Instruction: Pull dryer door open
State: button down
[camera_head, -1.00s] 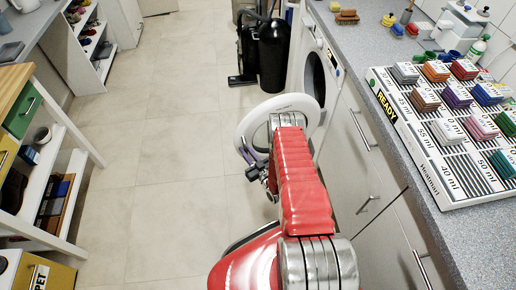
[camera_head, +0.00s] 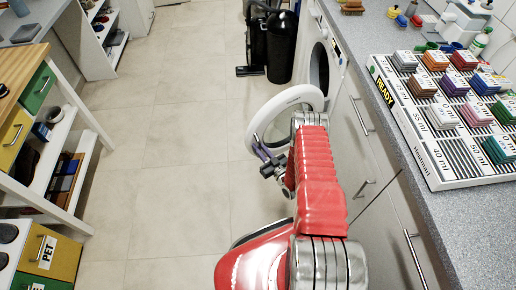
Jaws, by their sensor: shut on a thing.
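The dryer (camera_head: 337,44) stands under the right-hand counter, with the dark round opening in its front showing. Its round white door (camera_head: 258,120) stands swung out from the front, seen partly edge-on, behind my red arm. My gripper (camera_head: 268,163) is at the door's left lower rim, shut on the door edge. The arm hides part of the door and the fingertips are small, so the exact contact is hard to see.
A counter (camera_head: 462,222) with a board of coloured blocks (camera_head: 440,160) runs along the right. Black cylinders (camera_head: 281,47) stand beyond the door. A shelf unit (camera_head: 80,150) with drawers is at left. The tiled floor (camera_head: 170,130) between is clear.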

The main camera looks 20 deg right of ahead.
jog(key=shift+s+a+f, duration=0.1)
jog(key=shift+a, duration=0.05)
jog(key=c, duration=2)
grip_release()
jog(key=shift+c, duration=0.2)
jog(key=shift+o, duration=0.2)
jog(key=s+d, duration=0.2)
jog(key=s, duration=1.1)
jog(key=shift+s+d, duration=0.25)
jog(key=shift+d, duration=0.1)
jog(key=shift+f, duration=0.1)
